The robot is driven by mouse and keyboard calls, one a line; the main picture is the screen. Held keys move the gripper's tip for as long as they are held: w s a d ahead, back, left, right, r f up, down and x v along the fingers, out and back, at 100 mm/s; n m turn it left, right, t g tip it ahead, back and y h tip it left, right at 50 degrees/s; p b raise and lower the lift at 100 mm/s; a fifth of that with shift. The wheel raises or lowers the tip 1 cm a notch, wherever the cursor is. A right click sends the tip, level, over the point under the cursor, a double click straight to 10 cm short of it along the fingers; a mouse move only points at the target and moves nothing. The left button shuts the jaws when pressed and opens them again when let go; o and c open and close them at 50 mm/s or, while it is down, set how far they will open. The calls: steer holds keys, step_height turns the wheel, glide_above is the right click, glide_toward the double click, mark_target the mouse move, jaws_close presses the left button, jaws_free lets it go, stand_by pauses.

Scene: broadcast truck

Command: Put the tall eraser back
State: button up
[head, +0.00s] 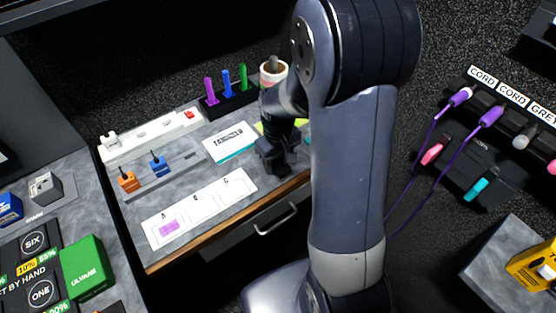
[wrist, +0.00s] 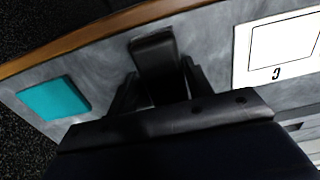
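My gripper (head: 278,158) points down over the right part of the grey desk, beyond the C end of a white card. In the wrist view a dark upright block (wrist: 155,55), possibly the tall eraser, stands between the fingers of my gripper (wrist: 157,70). The fingers flank it closely; whether they press on it I cannot tell. The white card (head: 205,207) is marked A, B and C. A flat purple piece (head: 169,228) lies on A. Section C, also in the wrist view (wrist: 285,45), is bare. A teal block (wrist: 54,98) lies left of the gripper.
A black rack (head: 230,101) holds purple, blue and green upright pieces. A cup (head: 273,76), a white-and-teal box (head: 230,142), a white power strip (head: 152,137) and a grey tray with orange and blue plugs (head: 165,175) stand around. A drawer handle (head: 277,221) juts below the desk's wooden edge.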

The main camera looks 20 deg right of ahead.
mark_target(277, 161)
steer(key=shift+s+a+f, duration=0.2)
steer(key=shift+s+f, duration=0.05)
steer(key=shift+a+r+p, duration=0.15)
steer(key=shift+r+p, duration=0.15)
steer(key=shift+r, duration=0.1)
step_height(277, 161, up, 12)
steer(key=p, duration=0.1)
steer(key=shift+w, duration=0.2)
